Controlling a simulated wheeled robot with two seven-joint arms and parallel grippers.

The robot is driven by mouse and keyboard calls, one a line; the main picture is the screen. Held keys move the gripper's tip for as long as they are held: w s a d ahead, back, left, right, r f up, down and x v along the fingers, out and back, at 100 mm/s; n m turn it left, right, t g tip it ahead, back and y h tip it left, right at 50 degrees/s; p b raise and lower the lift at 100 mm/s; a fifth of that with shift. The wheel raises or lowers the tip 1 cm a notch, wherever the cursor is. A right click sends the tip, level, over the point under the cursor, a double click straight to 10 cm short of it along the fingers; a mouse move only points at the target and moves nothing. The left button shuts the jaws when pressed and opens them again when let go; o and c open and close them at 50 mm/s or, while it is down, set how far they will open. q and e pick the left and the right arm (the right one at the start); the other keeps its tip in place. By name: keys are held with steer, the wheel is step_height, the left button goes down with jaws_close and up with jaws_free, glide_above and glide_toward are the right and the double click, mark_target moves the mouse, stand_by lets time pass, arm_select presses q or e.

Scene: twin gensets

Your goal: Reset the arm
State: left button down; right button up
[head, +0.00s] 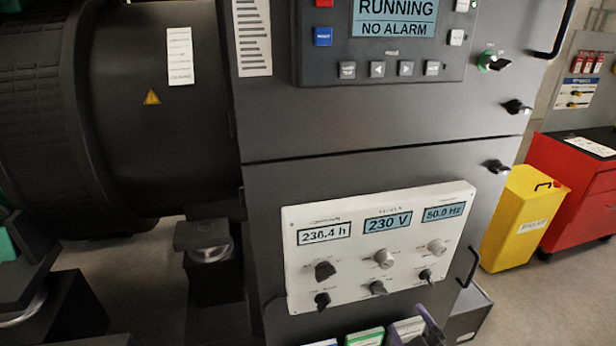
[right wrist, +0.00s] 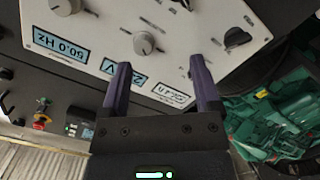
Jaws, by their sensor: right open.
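The white panel (right wrist: 110,38) appears turned around in that view, beyond the fingertips. It has several knobs and displays, reading 230 V and 50.0 Hz in the head view. I cannot tell how far the fingertips are from it. My left gripper is not in view.
The dark cabinet (head: 385,155) carries a screen (head: 394,18) reading RUNNING, NO ALARM. A large black generator housing (head: 150,100) stands left. A yellow bin (head: 520,220) and red cabinet (head: 580,180) stand right. Green machinery (right wrist: 275,115) shows at the wrist view's right.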

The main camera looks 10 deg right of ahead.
steer(key=s+a+f+m+g+b, duration=0.1)
steer(key=s+f+m+g+b, duration=0.3)
steer(key=f, duration=1.4)
steer(key=s+a+f+g+b, duration=0.2)
steer(key=s+f+g, duration=0.2)
steer(key=s+f, duration=0.4)
steer(key=s+a+f+m+g+b, duration=0.1)
steer(key=s+a+f+g+b, duration=0.1)
steer(key=s+f, duration=0.7)
steer(key=s+a+f+g+b, duration=0.2)
steer(key=s+f+g+b, duration=0.2)
steer(key=s, duration=0.8)
step_height(320, 180, down, 5)
steer(key=shift+s+a+r+m+g, duration=0.1)
steer(key=shift+s+a+m+g, duration=0.25)
steer(key=shift+g, duration=0.85)
steer(key=shift+w+d, duration=0.1)
